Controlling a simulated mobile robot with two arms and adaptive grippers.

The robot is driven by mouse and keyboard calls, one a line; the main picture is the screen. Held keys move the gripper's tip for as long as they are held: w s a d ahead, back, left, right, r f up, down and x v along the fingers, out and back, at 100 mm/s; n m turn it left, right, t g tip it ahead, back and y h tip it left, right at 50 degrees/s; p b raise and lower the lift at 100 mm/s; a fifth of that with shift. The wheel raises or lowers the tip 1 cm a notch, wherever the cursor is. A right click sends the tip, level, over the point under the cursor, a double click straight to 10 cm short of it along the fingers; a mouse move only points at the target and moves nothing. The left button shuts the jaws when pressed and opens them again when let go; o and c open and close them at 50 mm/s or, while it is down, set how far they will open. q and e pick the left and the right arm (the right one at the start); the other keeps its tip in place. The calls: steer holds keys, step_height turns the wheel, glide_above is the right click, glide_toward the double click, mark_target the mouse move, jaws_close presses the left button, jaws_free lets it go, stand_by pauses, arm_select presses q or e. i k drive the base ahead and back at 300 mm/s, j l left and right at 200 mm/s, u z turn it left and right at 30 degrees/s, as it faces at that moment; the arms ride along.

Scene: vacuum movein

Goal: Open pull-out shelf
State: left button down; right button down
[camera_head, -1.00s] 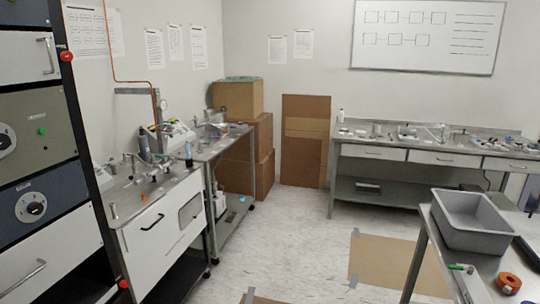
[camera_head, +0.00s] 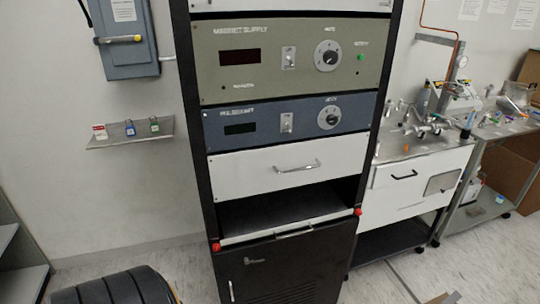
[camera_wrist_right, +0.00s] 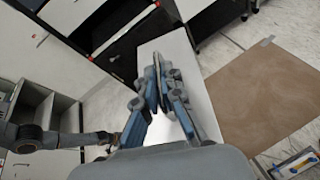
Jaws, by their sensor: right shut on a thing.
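The equipment rack stands in the middle of the head view. Low in it, a pull-out shelf (camera_head: 280,234) shows as a pale front edge with a handle, below a dark open bay and between two red knobs. It looks flush with the rack. My right gripper (camera_wrist_right: 157,62) shows only in the right wrist view. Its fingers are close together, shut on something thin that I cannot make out. A pale flat panel lies behind the fingers; I cannot tell what it belongs to.
A white drawer (camera_head: 285,172) with a bar handle sits above the bay, and a black cabinet door (camera_head: 285,270) below the shelf. A metal bench (camera_head: 415,175) stands right of the rack. A brown sheet (camera_wrist_right: 260,95) lies on the floor.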

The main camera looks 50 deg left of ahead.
mark_target(245, 218)
steer(key=u, duration=1.4)
